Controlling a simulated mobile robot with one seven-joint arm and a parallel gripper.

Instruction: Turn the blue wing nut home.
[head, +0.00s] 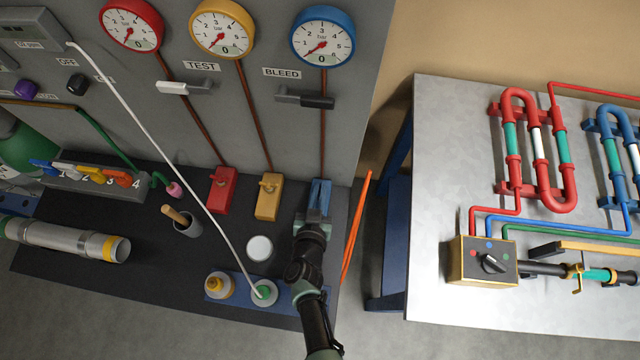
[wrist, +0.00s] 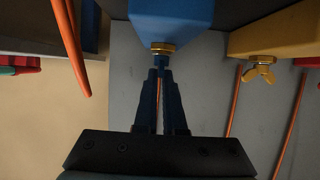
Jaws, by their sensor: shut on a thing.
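The blue block (head: 320,191) stands at the foot of the pipe under the blue gauge, at the right end of the dark bench. It also shows at the top of the wrist view (wrist: 170,18). A brass collar of the blue wing nut (wrist: 162,47) sits on its face. My gripper (wrist: 160,74) reaches up to this nut with its fingers close together, shut on it. The nut's wings are hidden between the fingertips. In the head view my gripper (head: 314,222) is directly in front of the blue block and hides the nut.
The yellow block (head: 268,202) with its brass wing nut (wrist: 259,73) and the red block (head: 221,190) stand left of the blue block. A white cylinder (head: 259,248) and blue tray (head: 235,303) lie nearby. Orange rods (head: 354,230) rise at the right edge.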

